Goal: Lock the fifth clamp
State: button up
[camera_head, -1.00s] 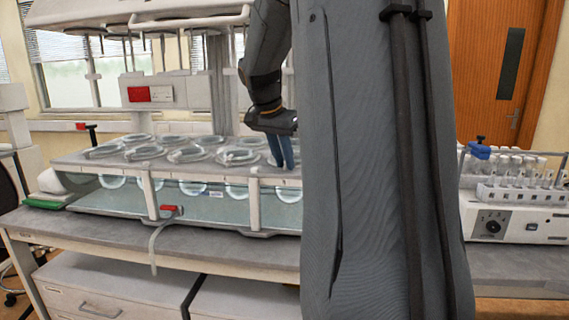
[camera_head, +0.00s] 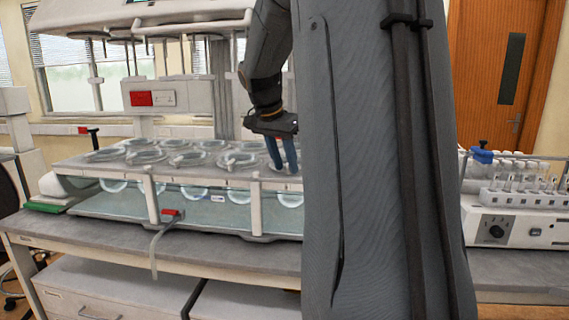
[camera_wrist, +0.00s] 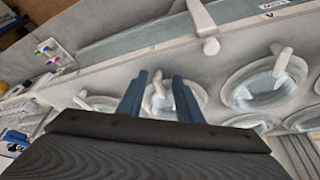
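The dissolution bath (camera_head: 120,170) has several round vessels set in its grey top plate, with small pale clamps at their rims. My gripper (camera_head: 283,154) is at the right end of the visible top plate, fingers pointing down, close to the rightmost visible vessel. In the wrist view my gripper (camera_wrist: 159,92) has its two blue fingers apart. A pale clamp (camera_wrist: 158,86) on a vessel rim shows in the gap between them; contact cannot be told. Another clamp (camera_wrist: 283,62) stands on the vessel to the right. Which one is fifth cannot be told.
The bath's overhead unit (camera_head: 150,18) hangs above the vessels with thin shafts. A red-tipped tap (camera_head: 171,215) sticks out at the front. A tube rack (camera_head: 515,185) stands on the right. My arm hides the bath's right part.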

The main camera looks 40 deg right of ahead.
jog(key=b+v, duration=0.1)
jog(key=v, duration=0.6)
jog(key=shift+r, duration=0.25)
jog(key=shift+a, duration=0.15)
jog(key=s+a+f+n+t+y, duration=0.1)
jog(key=a+f+n+y, duration=0.2)
jog(key=a+f+n, duration=1.05)
jog(key=s+a+f+n+g+y, duration=0.1)
jog(key=s+a+f+n, duration=0.1)
jog(key=s+a+f, duration=1.2)
notch_tip(320, 180, down, 4)
jog(key=shift+s+a+r+g, duration=0.2)
jog(key=shift+a+g, duration=0.1)
jog(key=shift+a, duration=0.25)
